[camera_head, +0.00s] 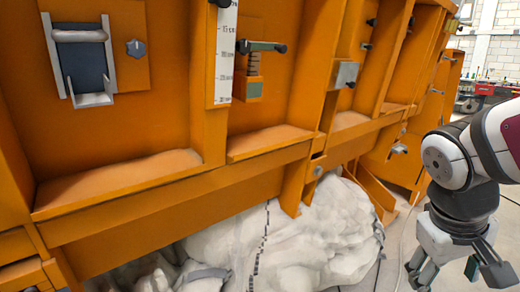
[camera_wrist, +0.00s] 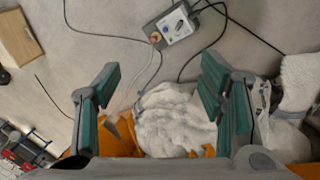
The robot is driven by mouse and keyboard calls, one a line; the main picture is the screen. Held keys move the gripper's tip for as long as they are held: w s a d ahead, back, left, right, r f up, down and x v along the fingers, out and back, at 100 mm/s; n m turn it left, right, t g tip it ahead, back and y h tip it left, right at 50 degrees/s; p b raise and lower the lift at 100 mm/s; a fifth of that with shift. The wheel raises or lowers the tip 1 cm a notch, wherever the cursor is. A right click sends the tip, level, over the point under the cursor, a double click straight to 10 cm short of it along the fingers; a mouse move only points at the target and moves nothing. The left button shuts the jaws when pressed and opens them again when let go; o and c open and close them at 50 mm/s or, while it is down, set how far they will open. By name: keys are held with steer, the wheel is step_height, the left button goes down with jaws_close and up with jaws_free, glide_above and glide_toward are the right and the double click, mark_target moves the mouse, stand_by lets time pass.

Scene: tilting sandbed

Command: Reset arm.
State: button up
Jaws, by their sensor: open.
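My gripper (camera_head: 450,268) hangs at the right edge of the head view, pointing down, to the right of the orange sandbed frame (camera_head: 170,205). Its fingers are apart with nothing between them. In the wrist view my gripper (camera_wrist: 160,100) shows two green-padded fingers spread wide, above the floor. White lumpy sacks (camera_wrist: 172,122) lie below and beyond the fingers, not touched as far as I can see. My arm comes in from the right edge of the head view.
White sacks (camera_head: 295,240) lie under the frame. A grey control box (camera_wrist: 174,24) with a red button and dark cables lies on the floor. A wooden box (camera_wrist: 18,38) stands at the upper left of the wrist view. The concrete floor (camera_wrist: 100,50) is partly clear.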

steer(key=s+a+r+g+y, duration=0.1)
steer(key=s+a+y, duration=0.1)
steer(key=s+a, duration=0.5)
steer(key=s+a+y, duration=0.2)
steer(key=s+a, duration=0.2)
steer(key=s, duration=0.5)
step_height(320, 180, up, 33)
steer(key=t+p, duration=0.4)
steer(key=p, duration=2.7)
